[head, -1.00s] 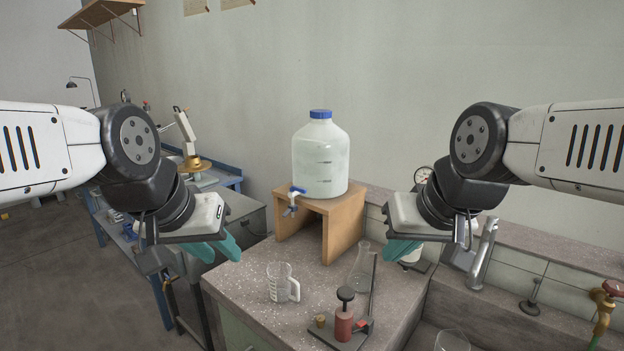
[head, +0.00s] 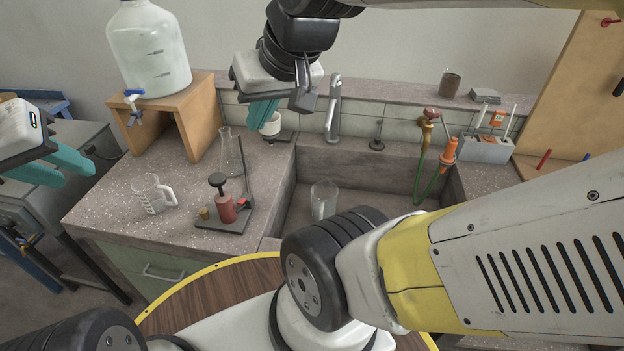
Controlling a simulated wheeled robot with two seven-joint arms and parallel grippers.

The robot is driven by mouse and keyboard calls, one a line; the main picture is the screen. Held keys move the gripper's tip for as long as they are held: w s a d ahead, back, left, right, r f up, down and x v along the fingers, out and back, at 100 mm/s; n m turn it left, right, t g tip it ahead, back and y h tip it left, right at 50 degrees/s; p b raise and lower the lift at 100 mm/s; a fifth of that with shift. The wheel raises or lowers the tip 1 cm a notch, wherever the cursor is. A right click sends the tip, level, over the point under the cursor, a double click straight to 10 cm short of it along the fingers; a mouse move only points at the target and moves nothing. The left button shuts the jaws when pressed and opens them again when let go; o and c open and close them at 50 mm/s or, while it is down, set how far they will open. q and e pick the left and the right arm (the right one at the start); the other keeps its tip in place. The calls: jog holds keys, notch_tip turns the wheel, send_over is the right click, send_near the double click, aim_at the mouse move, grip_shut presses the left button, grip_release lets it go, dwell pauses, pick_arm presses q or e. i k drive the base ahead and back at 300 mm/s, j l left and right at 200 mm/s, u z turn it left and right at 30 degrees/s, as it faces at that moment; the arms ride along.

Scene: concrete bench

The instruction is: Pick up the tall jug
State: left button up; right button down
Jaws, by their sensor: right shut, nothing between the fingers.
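A clear measuring jug (head: 150,196) with a side handle and white markings stands upright on the left part of the concrete bench. A second clear vessel (head: 323,202), taller-looking, stands in the sink; I cannot tell if it has a handle. My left gripper (head: 77,176) is at the left edge, left of and above the measuring jug, with its teal fingers apart and empty. My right gripper (head: 262,116) is shut and empty, above the back of the bench, up and left of the vessel in the sink. It partly hides a white cup (head: 271,124).
A conical flask (head: 230,155) and a red burner-like device (head: 226,208) stand right of the measuring jug. A faucet (head: 333,110) and a red-handled tap (head: 428,125) rise behind the sink (head: 390,170).

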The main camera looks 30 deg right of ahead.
aim_at(325, 192)
jog(key=z, duration=1.2)
